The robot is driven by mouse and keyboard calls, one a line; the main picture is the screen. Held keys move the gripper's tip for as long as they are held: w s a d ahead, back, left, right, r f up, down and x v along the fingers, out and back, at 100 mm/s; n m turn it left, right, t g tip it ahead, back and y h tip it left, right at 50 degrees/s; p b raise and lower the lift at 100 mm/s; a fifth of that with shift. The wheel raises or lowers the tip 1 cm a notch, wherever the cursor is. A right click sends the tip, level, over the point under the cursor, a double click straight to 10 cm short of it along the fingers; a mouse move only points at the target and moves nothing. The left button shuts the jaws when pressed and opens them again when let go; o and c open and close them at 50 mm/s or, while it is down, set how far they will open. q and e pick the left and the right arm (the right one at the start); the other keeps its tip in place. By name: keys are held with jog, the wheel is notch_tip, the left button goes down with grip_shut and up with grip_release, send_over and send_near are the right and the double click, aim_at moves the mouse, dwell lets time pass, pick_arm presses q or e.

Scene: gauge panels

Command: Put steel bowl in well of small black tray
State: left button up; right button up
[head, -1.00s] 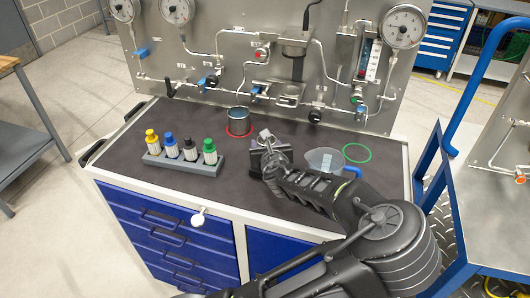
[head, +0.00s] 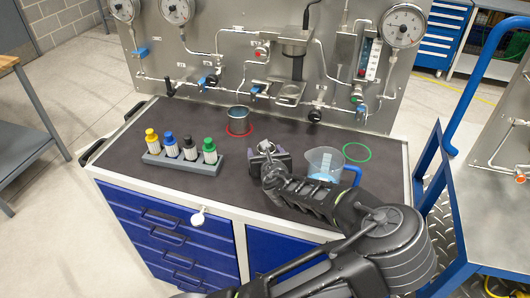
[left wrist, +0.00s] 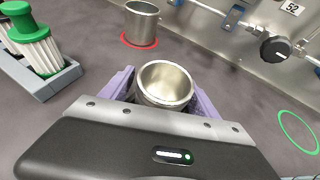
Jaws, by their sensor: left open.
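The steel bowl (left wrist: 166,84) is a small shiny round cup, upright in the left wrist view. My left gripper (left wrist: 160,92) is open, with its purple fingers on either side of the bowl. I cannot tell whether they touch it. In the head view my left gripper (head: 272,156) is low over the mat, between the bottle rack and the beaker, and mostly hides the bowl. I cannot make out the small black tray in either view. My right gripper is not in view.
A steel cup (head: 238,121) stands in a red ring behind my gripper. A rack (head: 184,162) with several capped bottles is to the left. A clear beaker (head: 323,164) with blue liquid is close on the right. A green ring (head: 357,152) lies empty. The gauge panel (head: 205,45) rises behind.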

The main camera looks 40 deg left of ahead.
pick_arm(q)
jog(key=shift+r, duration=0.2)
jog(key=b+v, duration=0.1)
jog(key=v, duration=1)
jog(key=shift+s+d, duration=0.15)
jog(key=shift+d, duration=0.15)
jog(key=shift+s+d+r, duration=0.15)
dwell(0.3)
